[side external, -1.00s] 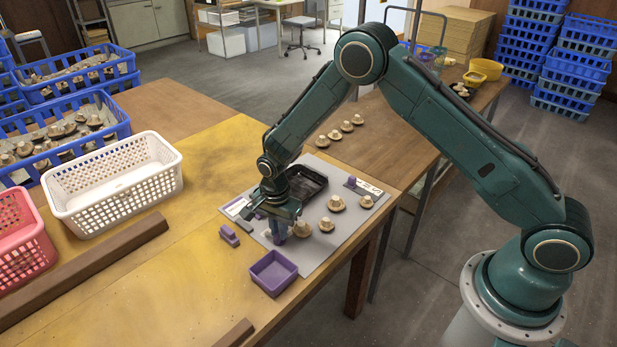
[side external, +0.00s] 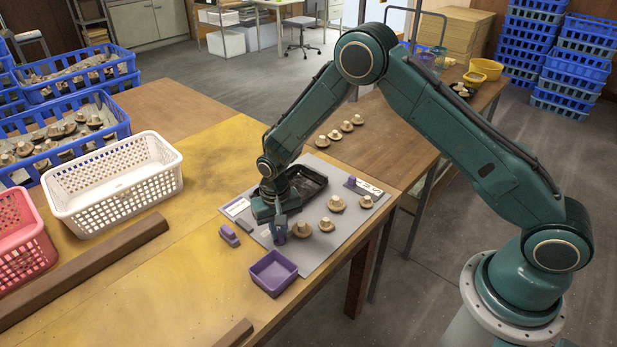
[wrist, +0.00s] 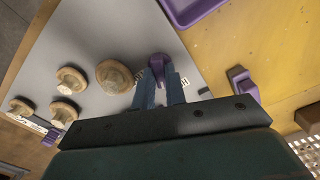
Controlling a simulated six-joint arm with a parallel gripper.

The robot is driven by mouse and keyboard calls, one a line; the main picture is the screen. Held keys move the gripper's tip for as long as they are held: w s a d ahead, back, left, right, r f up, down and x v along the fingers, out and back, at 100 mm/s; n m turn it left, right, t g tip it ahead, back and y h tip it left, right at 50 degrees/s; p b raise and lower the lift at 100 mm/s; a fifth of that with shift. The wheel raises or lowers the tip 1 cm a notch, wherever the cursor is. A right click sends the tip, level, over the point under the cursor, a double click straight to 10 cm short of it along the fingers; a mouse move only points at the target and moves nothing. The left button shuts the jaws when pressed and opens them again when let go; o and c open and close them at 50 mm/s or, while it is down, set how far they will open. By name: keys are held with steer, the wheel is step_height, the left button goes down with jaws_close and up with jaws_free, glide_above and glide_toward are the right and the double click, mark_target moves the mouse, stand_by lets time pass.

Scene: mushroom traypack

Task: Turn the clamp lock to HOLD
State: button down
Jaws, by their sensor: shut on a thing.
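My gripper (side external: 280,228) points down at the front of the grey mat and is shut on a purple knob, which looks like the clamp lock (wrist: 159,61). In the wrist view the knob's top stands out beyond the two blue-grey fingers, which hide its lower part. A white label (wrist: 184,83) with dark lettering, partly covered, shows beside the right finger; I can read only an "H". In the side view the fingers largely cover the knob. I cannot read the lock's setting.
Mushrooms (side external: 326,225) stand on the grey mat (side external: 325,255) close to the gripper. A black tray (side external: 312,180) lies behind it. A purple bin (side external: 273,273) sits at the front, a small purple block (side external: 229,235) to the left. A white basket (side external: 115,190) stands further left.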

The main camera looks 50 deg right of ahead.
mark_target(279, 233)
steer(key=n, duration=0.4)
steer(key=shift+n, duration=0.3)
stand_by(0.4)
steer(key=c, duration=1.4)
jaws_free()
steer(key=shift+c, duration=0.2)
steer(key=shift+r, duration=0.1)
step_height(279, 233, up, 14)
